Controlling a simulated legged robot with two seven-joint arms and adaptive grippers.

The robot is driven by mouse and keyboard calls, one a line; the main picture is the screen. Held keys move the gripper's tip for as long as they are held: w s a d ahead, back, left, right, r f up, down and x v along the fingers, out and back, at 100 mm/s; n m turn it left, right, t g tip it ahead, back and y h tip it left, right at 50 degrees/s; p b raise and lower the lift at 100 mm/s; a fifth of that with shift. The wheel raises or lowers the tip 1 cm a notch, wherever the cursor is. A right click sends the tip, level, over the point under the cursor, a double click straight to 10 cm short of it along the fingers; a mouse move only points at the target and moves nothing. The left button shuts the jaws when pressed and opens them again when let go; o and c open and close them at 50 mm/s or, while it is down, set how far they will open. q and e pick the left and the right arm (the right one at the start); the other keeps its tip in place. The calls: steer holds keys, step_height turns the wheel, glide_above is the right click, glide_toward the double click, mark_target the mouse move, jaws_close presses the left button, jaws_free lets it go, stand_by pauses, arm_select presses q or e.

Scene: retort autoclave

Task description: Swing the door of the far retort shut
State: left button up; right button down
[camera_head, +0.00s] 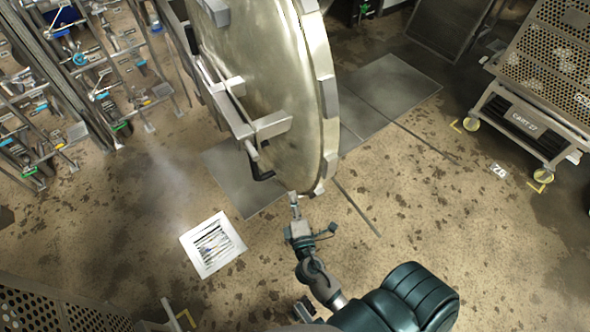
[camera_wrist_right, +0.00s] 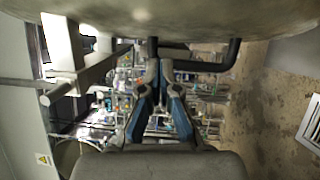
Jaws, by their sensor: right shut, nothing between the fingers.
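The retort door (camera_head: 275,80) is a large round pale metal disc with lugs on its rim, standing open at the top middle of the head view. Its latch bars and a dark handle (camera_head: 262,172) are on its left face. My right gripper (camera_head: 294,197) is at the door's lower edge, shut and empty. In the right wrist view the closed fingers (camera_wrist_right: 158,75) point up toward the door's underside (camera_wrist_right: 170,18), with a dark handle bar (camera_wrist_right: 205,65) just beyond. I cannot tell whether they touch. My left gripper is not in view.
Pipework racks (camera_head: 75,80) stand at the left. A perforated cart (camera_head: 520,120) on wheels stands at the right. A white floor drain (camera_head: 212,245) lies left of my right arm. Metal floor plates (camera_head: 395,95) lie under the door. The wet floor at the right middle is free.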

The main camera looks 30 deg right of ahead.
steer(key=w+d, duration=0.1)
steer(key=w, duration=0.1)
steer(key=w+d+p, duration=0.1)
steer(key=w+d, duration=0.3)
steer(key=shift+w+d+r+p, duration=0.15)
steer(key=shift+w+r+p, duration=0.15)
steer(key=shift+w+r, duration=0.1)
steer(key=shift+w+d, duration=0.15)
steer(key=shift+d, duration=0.2)
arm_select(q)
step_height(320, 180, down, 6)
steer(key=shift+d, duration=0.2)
arm_select(e)
steer(key=shift+w+d, duration=0.1)
steer(key=shift+w, duration=0.05)
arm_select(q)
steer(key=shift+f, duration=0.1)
